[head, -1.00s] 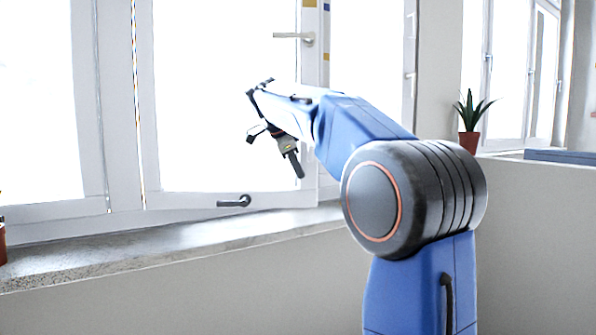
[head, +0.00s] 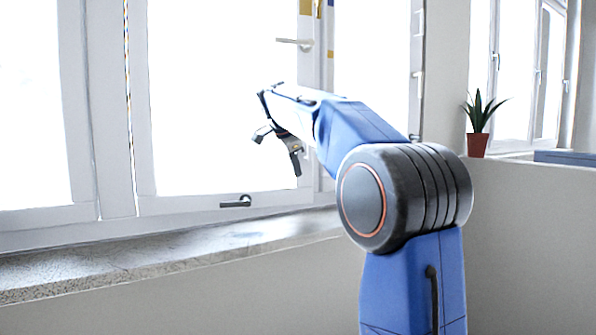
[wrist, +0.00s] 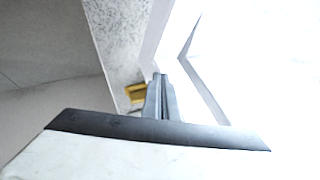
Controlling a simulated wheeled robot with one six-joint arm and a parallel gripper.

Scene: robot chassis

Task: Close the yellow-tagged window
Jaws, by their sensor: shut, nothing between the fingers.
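The window sash (head: 225,205) is a white-framed pane with a pale lever handle (head: 297,43) on its right side. A yellow tag (head: 305,6) shows at the top of that side in the head view. The sash looks slightly ajar, but the gap is hard to judge. My gripper (head: 280,148) is in front of the pane's lower right part. In the wrist view its shut, empty fingers (wrist: 161,95) point towards the white window framing. A yellow patch (wrist: 135,92) shows just left of them. I cannot tell whether the fingers touch the sash.
A speckled stone sill (head: 130,262) runs below the window, with a plain wall under it. A dark lever (head: 236,201) is on the sash's bottom rail. A potted plant (head: 478,140) stands on a ledge at the right. Another window is behind it.

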